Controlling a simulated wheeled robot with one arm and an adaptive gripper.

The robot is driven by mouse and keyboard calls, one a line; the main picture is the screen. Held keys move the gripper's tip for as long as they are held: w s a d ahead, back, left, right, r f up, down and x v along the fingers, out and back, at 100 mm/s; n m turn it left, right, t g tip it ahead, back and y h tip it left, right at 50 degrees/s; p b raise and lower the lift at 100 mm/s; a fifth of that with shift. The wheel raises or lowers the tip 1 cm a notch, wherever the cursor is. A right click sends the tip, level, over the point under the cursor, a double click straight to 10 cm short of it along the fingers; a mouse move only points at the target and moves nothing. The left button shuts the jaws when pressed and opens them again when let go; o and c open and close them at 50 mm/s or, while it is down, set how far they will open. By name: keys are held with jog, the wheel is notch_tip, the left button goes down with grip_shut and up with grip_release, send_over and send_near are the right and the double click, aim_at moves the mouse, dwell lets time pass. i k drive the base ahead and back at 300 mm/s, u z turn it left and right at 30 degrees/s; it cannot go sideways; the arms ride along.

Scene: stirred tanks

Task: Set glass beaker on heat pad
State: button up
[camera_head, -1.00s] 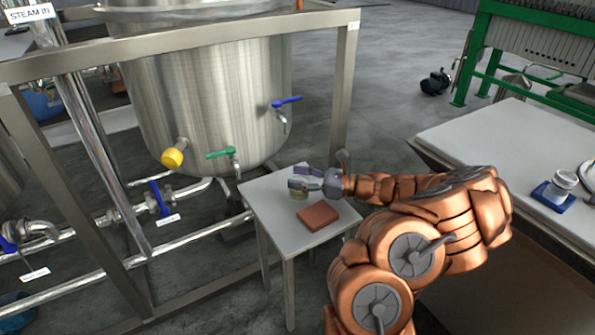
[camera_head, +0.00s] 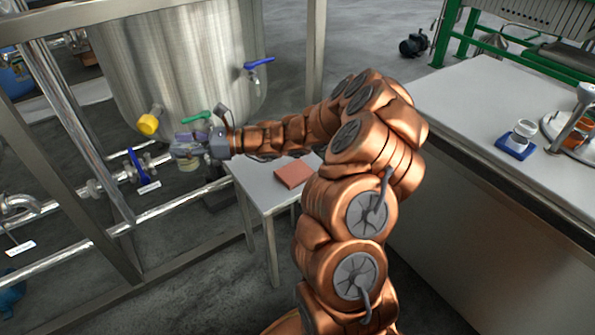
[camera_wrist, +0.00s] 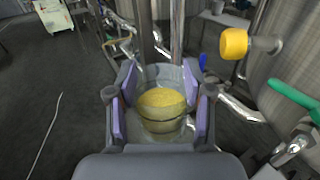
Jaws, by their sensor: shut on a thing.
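The glass beaker (camera_wrist: 162,104) holds a yellow substance and stands upright between my fingers in the wrist view. My gripper (camera_head: 184,150) is shut on it, with a finger on each side. In the head view only the beaker's lower part (camera_head: 189,165) shows below the fingers. It is held in the air left of the small white table, in front of the steel tank. A flat reddish-brown square pad (camera_head: 293,173), which looks like the heat pad, lies on the small table, right of my gripper and apart from the beaker.
The steel tank (camera_head: 180,60) has a yellow-capped outlet (camera_head: 148,125) and a green-handled valve (camera_head: 197,117) close to my gripper. The small table (camera_head: 262,190) has bare room around the pad. A white bench (camera_head: 470,105) at right carries a jar (camera_head: 523,131) on a blue base.

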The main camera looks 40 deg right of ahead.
aim_at(295, 171)
jog(key=k, duration=0.85)
jog(key=u, duration=2.05)
jog(key=i, duration=1.75)
jog(key=z, duration=3.25)
jog(key=i, duration=0.5)
jog(key=u, duration=0.05)
